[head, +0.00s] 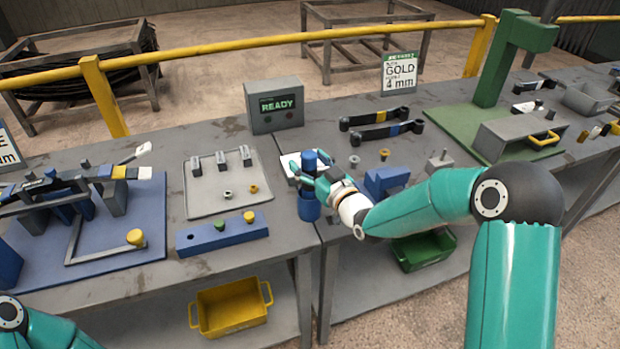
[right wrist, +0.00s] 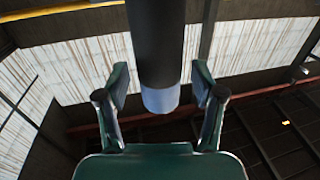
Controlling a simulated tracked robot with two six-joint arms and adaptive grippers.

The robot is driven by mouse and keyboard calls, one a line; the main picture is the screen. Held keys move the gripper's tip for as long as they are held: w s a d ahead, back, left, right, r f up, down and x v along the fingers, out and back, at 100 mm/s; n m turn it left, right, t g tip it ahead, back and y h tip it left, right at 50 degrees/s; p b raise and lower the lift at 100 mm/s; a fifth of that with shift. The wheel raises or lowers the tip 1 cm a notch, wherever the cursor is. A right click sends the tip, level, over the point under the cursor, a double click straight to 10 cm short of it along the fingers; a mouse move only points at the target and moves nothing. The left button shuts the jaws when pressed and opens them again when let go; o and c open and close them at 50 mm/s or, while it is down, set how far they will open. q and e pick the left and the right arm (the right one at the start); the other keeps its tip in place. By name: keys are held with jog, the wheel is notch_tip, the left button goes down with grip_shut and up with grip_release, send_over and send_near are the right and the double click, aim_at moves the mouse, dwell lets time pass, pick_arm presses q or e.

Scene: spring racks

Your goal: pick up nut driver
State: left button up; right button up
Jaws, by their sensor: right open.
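The nut driver (head: 310,160) seems to be the blue upright tool at the front of the middle bench; its blue top shows above a blue cup-like holder (head: 309,208). My right gripper (head: 303,175) is at the tool, coming in from the right, and hides its middle. In the right wrist view, a dark cylinder with a pale blue end (right wrist: 160,65) lies between the two spread fingers (right wrist: 160,98), with visible gaps on both sides. The gripper is open. My left gripper is out of view; only part of that arm shows at the lower left.
A grey READY box (head: 274,105) stands behind. A grey tray (head: 228,183) and blue block (head: 222,235) lie to the left. A blue stand (head: 386,181) is close on the right. Yellow (head: 231,307) and green (head: 424,250) bins sit below.

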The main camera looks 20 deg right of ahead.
jog(key=shift+c, duration=0.4)
grip_shut()
jog(key=shift+w+r, duration=0.1)
jog(key=shift+r, duration=0.05)
jog(key=shift+r, duration=0.15)
